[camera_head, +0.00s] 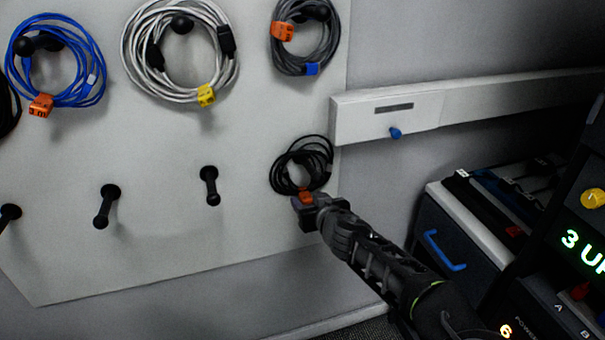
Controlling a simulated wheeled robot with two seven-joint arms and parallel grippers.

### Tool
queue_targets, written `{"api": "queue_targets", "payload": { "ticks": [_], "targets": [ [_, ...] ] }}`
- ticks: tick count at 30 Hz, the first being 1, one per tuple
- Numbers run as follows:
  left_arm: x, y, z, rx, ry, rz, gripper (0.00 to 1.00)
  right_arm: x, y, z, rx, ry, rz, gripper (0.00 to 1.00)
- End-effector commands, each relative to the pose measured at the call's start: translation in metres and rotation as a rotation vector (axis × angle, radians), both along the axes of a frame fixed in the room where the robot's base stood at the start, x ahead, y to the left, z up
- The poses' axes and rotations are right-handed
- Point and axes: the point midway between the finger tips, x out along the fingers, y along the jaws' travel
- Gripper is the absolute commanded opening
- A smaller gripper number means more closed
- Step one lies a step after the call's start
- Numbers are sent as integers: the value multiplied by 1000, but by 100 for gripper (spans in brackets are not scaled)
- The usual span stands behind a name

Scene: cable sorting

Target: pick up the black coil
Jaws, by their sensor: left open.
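A black coil (318,160) hangs at the lower right of the light pegboard (255,240), close to its right edge. An orange tag (306,196) shows at the coil's lower edge. Part of another black coil (8,108) shows at the left edge.
A blue coil (88,75), a white coil (133,45) and a grey coil (330,48) hang along the top. Several black pegs, one at centre (209,185), are bare. A wall rail (450,108) and a dark cabinet (450,235) stand at right.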

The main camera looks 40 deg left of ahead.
Motion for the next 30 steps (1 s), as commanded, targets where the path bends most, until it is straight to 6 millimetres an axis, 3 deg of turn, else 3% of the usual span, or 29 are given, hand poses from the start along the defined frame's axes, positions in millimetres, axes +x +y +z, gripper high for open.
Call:
{"api": "queue_targets", "payload": {
  "ticks": [11,30],
  "targets": [
    [0,0,0,0,0,0,51,0,0,0,0,0,0,52],
    [0,0,0,0,0,0,0,0,0,0,0,0,0,52]
  ]
}}
